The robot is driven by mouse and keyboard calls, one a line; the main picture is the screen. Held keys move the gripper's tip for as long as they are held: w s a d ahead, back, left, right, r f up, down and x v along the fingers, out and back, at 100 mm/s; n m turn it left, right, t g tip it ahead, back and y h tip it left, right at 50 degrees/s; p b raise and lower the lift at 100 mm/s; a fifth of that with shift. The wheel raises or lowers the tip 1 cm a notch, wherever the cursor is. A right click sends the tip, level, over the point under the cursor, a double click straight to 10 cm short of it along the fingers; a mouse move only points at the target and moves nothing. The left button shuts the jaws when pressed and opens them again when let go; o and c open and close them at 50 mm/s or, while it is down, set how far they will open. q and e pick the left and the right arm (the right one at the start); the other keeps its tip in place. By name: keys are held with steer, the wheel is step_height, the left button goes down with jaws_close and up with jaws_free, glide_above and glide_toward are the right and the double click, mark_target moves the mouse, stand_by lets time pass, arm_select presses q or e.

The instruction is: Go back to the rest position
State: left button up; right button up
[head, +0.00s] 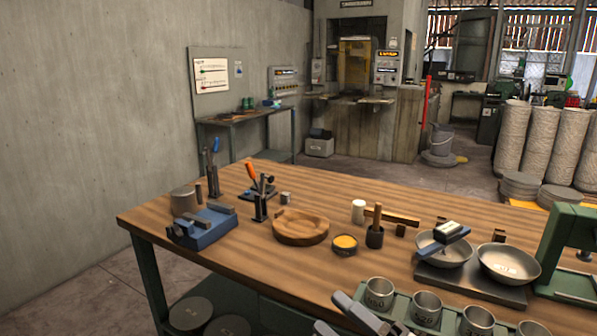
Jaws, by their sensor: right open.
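My right gripper (328,311) shows at the bottom edge, with its grey fingers apart and nothing seen between them. It is in front of the wooden workbench (350,273), beside a green rack (402,312) of metal cups. Most of my right arm is outside the picture. My left gripper is not in view.
A round wooden dish (301,229), a yellow-filled tin (345,243), a mallet (392,216) and a blue vise (206,228) stand on the bench. A green machine (560,240) stands at the right edge.

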steer(key=s+d+f+m+t+h, duration=0.2)
steer(key=d+f+m+h, duration=0.3)
steer(key=f+m+h, duration=0.8)
steer(key=s+d+f+m+g, duration=0.2)
steer(key=s+f+m, duration=0.4)
steer(key=s+d+f+m+g+h, duration=0.1)
steer(key=s+d+f+m+g, duration=0.1)
steer(key=s+f+m, duration=0.3)
step_height(320, 180, down, 2)
steer(key=shift+s+m+g, duration=0.4)
steer(key=shift+m+g, duration=0.1)
steer(key=shift+g, duration=0.3)
steer(key=shift+o, duration=0.3)
